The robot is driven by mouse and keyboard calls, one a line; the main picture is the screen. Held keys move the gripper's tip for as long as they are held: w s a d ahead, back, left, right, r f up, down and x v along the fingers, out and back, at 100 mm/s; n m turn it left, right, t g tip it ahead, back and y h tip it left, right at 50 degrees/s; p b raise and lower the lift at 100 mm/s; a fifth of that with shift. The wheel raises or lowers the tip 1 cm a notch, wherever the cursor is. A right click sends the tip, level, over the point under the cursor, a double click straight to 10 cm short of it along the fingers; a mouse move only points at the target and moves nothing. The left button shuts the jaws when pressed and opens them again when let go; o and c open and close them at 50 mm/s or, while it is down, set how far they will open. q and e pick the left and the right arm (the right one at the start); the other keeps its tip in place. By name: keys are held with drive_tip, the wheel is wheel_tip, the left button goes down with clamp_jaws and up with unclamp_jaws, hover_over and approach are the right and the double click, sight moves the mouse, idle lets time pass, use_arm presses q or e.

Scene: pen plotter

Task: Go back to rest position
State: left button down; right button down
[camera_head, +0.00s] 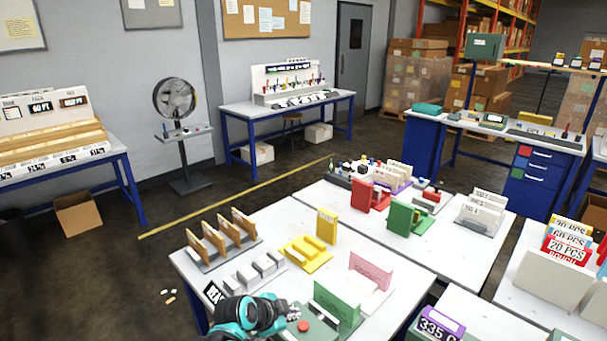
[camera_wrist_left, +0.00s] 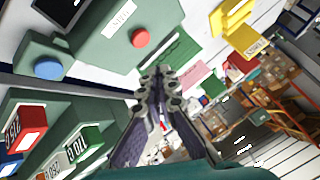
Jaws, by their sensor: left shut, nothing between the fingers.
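My left gripper (camera_head: 292,310) comes in at the bottom of the head view, low over the front edge of the white table (camera_head: 290,213). It is next to a green box with a red button (camera_head: 303,326). In the left wrist view the two dark fingers of the left gripper (camera_wrist_left: 160,76) are together with nothing held between them. The red button (camera_wrist_left: 140,37) shows there above the fingertips, and a blue button (camera_wrist_left: 48,68) shows to the left. I cannot tell whether the fingertips touch the green box. My right gripper is in neither view.
Near the left gripper are a dark green holder (camera_head: 337,305), a pink holder (camera_head: 370,270), a yellow holder (camera_head: 305,253) and a rack of brown boards (camera_head: 220,241). A purple-topped block (camera_head: 440,325) is at the lower right.

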use_arm(q)
drive_tip(key=s+a+r+n+y, duration=0.1)
drive_tip(key=s+a+n+y, duration=0.1)
drive_tip(key=s+a+n, duration=0.5)
drive_tip(key=s+a+r+n+y, duration=0.2)
drive_tip(key=s+a+n, duration=0.5)
drive_tip(key=s, duration=0.6)
drive_tip(key=shift+a+r+n+y, duration=0.15)
drive_tip(key=shift+a+n+y, duration=0.15)
drive_tip(key=shift+a+y, duration=0.2)
